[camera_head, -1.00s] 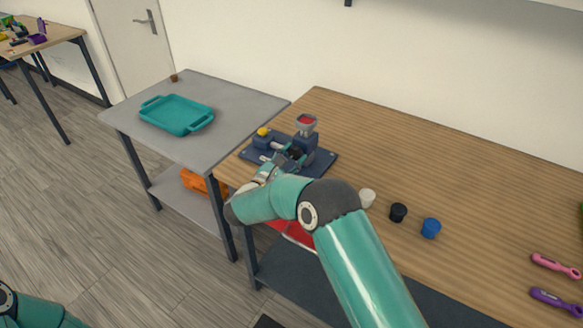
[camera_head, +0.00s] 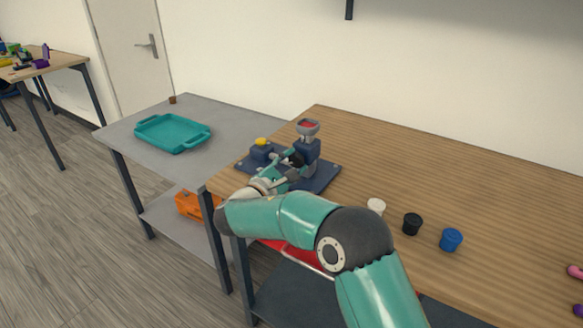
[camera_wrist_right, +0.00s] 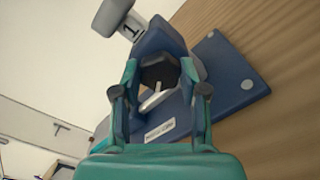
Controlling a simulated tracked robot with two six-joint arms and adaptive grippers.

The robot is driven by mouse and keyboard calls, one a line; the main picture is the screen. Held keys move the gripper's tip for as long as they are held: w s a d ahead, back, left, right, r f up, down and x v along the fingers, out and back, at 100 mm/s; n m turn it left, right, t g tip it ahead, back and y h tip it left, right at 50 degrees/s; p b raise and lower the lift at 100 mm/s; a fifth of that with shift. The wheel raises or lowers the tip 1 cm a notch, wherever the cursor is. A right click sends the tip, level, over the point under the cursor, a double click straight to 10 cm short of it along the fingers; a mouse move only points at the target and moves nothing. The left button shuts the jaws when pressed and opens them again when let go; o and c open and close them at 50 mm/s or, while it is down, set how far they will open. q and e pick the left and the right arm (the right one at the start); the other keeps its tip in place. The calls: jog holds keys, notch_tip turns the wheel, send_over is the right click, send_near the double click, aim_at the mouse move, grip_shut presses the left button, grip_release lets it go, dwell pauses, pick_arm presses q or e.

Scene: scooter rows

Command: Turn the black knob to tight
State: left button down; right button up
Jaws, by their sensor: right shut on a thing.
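The black knob (camera_wrist_right: 157,72) faces me on a dark blue block in the right wrist view. A pale pointer or lever (camera_wrist_right: 155,98) shows at its lower front. My right gripper (camera_wrist_right: 160,80) is shut on the knob, one finger on each side. In the head view my right gripper (camera_head: 292,170) reaches the blue fixture (camera_head: 318,181), and the knob (camera_head: 297,159) is partly hidden by it. A label on the base (camera_wrist_right: 160,130) is too blurred to read surely. My left gripper is not in view.
The fixture carries a grey-topped post with red inside (camera_head: 308,127) and a yellow part (camera_head: 262,141). White (camera_head: 376,206), black (camera_head: 412,224) and blue (camera_head: 451,240) caps stand to the right. A teal tray (camera_head: 172,133) lies on the grey table. The wooden table's back is clear.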

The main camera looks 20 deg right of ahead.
jog(key=shift+f, duration=0.15)
jog(key=o, duration=1.1)
jog(key=shift+o, duration=0.2)
jog(key=shift+s, duration=0.1)
jog(key=v, duration=1.2)
